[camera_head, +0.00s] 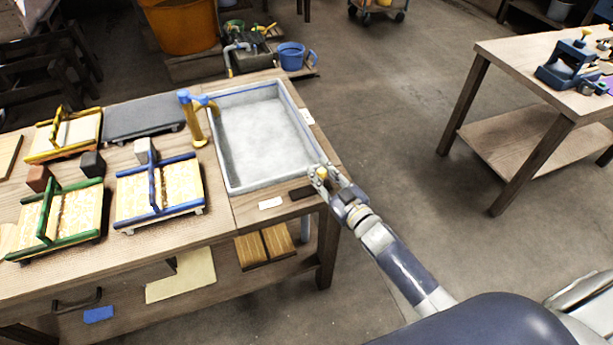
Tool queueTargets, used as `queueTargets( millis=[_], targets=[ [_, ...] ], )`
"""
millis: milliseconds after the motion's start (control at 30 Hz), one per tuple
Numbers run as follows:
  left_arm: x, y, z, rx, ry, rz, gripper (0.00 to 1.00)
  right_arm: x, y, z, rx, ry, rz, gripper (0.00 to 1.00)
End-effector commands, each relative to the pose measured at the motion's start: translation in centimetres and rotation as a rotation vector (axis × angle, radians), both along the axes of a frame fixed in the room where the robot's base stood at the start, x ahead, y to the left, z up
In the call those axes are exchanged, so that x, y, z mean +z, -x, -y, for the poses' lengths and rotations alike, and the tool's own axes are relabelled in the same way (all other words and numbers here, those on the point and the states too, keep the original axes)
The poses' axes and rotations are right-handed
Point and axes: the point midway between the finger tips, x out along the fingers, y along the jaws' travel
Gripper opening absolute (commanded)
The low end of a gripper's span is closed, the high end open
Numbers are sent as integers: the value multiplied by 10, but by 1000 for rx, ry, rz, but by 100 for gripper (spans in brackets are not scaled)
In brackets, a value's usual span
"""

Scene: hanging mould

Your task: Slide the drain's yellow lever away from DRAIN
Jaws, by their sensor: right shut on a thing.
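The yellow lever (321,173) shows as a small yellow piece at the near right corner of the grey sink tray (228,165). My right gripper (320,175) is at that corner and is shut on the lever; its fingers hide most of it. A small dark plate (301,192) lies on the table edge just left of the gripper. A white label (270,203) lies further left, but its writing is too small to read. The tray is pale and cloudy inside. My left gripper is not in view.
A yellow and blue tap (194,118) stands at the tray's left side. Wooden moulds with blue (158,212) and green (50,245) frames fill the table's left. A second table (510,70) stands at the right, with open floor between.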

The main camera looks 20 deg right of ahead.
Motion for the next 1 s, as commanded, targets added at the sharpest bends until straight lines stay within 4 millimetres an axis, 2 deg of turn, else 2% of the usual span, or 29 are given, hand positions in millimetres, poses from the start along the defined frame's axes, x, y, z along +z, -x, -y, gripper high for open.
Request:
queueTargets(
  millis=[333,367,433,467,833,1000],
  targets=[
    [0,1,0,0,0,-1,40,-1,1,7,-3,-1,-3,0],
    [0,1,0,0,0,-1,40,-1,1,7,-3,-1,-3,28],
    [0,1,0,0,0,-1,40,-2,1,7,-3,-1,-3,44],
    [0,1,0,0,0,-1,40,-2,0,7,-3,-1,-3,46],
    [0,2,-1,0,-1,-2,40,-1,3,6,0,-3,-2,46],
    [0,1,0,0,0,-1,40,-3,21,10,0,0,-4,46]
  ],
)
